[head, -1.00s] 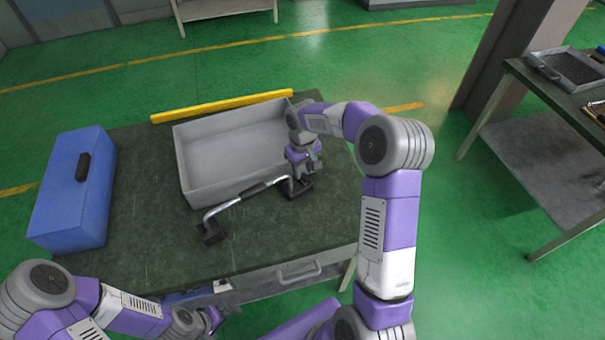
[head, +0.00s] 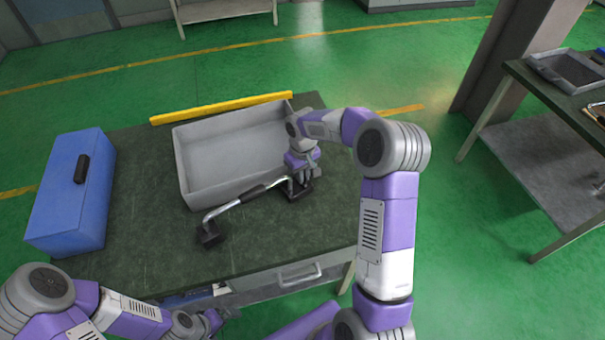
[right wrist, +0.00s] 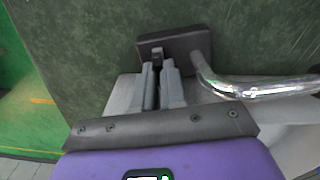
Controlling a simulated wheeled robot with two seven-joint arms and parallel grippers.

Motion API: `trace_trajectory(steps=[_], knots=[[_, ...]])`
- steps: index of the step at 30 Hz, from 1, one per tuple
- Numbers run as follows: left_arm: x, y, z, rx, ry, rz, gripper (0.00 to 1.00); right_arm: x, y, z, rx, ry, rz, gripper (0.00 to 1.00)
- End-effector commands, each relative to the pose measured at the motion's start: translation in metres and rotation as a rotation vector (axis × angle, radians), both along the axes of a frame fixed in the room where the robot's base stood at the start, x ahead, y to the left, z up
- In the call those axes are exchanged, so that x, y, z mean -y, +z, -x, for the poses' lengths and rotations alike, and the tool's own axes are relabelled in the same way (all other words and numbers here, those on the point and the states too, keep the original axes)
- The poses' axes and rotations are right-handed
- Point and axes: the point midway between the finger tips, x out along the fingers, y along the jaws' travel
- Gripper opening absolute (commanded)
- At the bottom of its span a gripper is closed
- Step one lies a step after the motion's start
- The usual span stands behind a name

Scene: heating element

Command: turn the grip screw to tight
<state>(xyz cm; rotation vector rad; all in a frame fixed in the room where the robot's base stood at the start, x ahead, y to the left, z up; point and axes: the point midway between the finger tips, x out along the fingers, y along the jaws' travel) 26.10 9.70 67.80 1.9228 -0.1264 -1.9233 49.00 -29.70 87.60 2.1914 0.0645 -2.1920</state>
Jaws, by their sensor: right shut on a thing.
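A bent metal bar (head: 222,208) with a dark sleeve lies on the dark green table (head: 150,235), a black block at each end. It also shows in the right wrist view (right wrist: 260,88). My right gripper (head: 303,181) is at the right-hand black block (head: 292,194). In the right wrist view its fingers (right wrist: 160,68) are close together on a small dark grip screw (right wrist: 156,54) at that block (right wrist: 178,42). The fingers hide most of the screw. My left gripper (head: 214,318) is low at the bottom left, away from the bar; its fingers are unclear.
A grey open bin (head: 187,182) stands right behind the bar. A blue toolbox (head: 62,200) is at the table's left, and a yellow bar (head: 220,107) lies along the back edge. The table's front left is clear. Another table (head: 545,105) stands at the right.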

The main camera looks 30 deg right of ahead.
Motion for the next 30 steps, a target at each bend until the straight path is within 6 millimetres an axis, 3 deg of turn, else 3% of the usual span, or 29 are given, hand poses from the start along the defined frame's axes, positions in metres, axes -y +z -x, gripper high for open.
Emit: trace_trajectory(steps=[11,30], knots=[[0.0,0.001,0.0,0.0,0.0,0.0,0.98,0.0,0.001,0.0,0.001,-0.149,0.001,0.0],[0.0,0.011,0.0,0.0,0.0,0.0,0.98,0.0,0.002,0.0,0.001,-0.741,0.002,0.0]])
